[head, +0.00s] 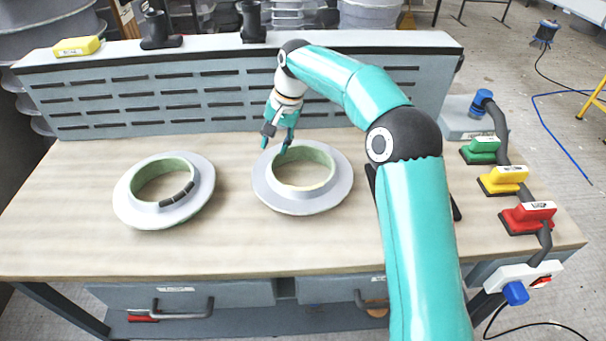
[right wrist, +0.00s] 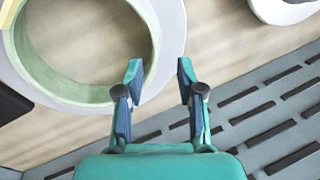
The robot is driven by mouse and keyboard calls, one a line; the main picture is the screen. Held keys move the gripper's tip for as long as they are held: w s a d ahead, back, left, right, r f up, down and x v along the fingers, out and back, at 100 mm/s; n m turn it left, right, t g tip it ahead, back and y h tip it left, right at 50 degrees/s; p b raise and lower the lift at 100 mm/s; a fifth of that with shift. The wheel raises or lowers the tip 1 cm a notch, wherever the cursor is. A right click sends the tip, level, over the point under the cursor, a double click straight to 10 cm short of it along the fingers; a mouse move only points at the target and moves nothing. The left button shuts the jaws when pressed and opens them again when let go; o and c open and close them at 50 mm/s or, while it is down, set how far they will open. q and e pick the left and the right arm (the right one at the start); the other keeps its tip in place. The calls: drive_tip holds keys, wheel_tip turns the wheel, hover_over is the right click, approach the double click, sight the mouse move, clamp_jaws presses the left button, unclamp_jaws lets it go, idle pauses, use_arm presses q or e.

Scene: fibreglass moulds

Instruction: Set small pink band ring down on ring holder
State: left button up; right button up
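I see no small pink band ring in either view, and nothing I can surely call the ring holder. Two grey flanged moulds with pale green inner walls lie on the bench: a left mould (head: 140,214) with dark segments on its inside edge, and a right mould (head: 338,195). My right gripper (head: 275,146) is over the back rim of the right mould, pointing down. My left gripper is not in view.
A slotted grey panel (head: 180,95) stands along the bench's back. Green (head: 481,148), yellow (head: 503,180) and red (head: 528,215) sanders sit at the right. A dark object (head: 457,212) is mostly hidden by my right arm. The bench between the moulds is clear.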

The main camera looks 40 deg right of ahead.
sight(274, 160)
drive_tip(key=shift+s+x, duration=0.2)
drive_tip(key=shift+x, duration=0.75)
drive_tip(key=shift+s+x, duration=0.15)
drive_tip(key=shift+x, duration=0.8)
drive_tip(key=shift+s+x, duration=0.2)
drive_tip(key=shift+x, duration=0.75)
clamp_jaws()
